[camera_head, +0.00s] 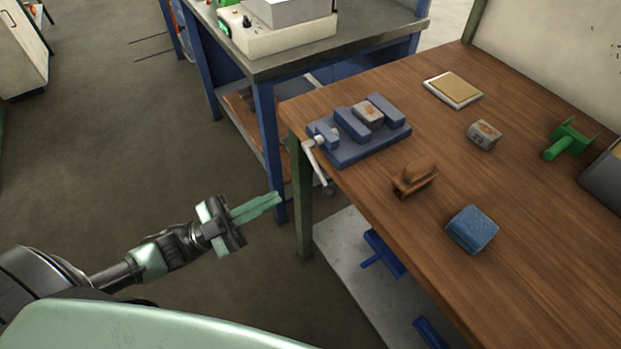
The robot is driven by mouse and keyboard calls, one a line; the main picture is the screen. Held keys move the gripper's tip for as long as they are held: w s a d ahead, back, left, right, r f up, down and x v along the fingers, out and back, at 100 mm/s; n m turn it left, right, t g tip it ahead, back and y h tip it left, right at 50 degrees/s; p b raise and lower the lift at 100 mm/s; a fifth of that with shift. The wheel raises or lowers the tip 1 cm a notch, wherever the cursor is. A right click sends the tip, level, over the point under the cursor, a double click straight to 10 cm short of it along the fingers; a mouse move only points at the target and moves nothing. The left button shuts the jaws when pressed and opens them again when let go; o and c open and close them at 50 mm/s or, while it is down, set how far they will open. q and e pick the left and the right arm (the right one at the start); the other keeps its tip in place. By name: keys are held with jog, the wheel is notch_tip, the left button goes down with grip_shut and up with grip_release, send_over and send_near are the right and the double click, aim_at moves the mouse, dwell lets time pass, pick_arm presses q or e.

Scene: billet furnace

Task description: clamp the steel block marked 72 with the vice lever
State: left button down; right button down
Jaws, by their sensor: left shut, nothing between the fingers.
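The blue vice (372,146) sits at the near left corner of the wooden bench. Its pale lever (314,163) hangs over the bench's left edge. A small rusty steel block (368,112) sits between the vice jaws; I cannot read a number on it. A second steel block (484,135) stands on the bench to the right, with a mark too small to read surely. My left gripper (277,199) is shut and empty, over the floor left of the bench, below and left of the lever and apart from it. My right gripper is out of view.
The wooden bench (520,240) also holds a brown brush-like tool (415,177), a blue block or sponge (472,230), a tan pad (453,89) and a green tool (568,139). A blue-legged metal table (350,45) stands behind. Open floor lies to the left.

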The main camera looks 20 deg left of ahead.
aim_at(318, 171)
pick_arm(q)
jog(key=p+x, duration=0.3)
jog(key=x, duration=0.7)
jog(key=f, duration=0.1)
jog(key=w+f, duration=0.1)
jog(key=a+f+b, duration=0.1)
jog(key=shift+w+f, duration=0.25)
jog(key=shift+w, duration=0.15)
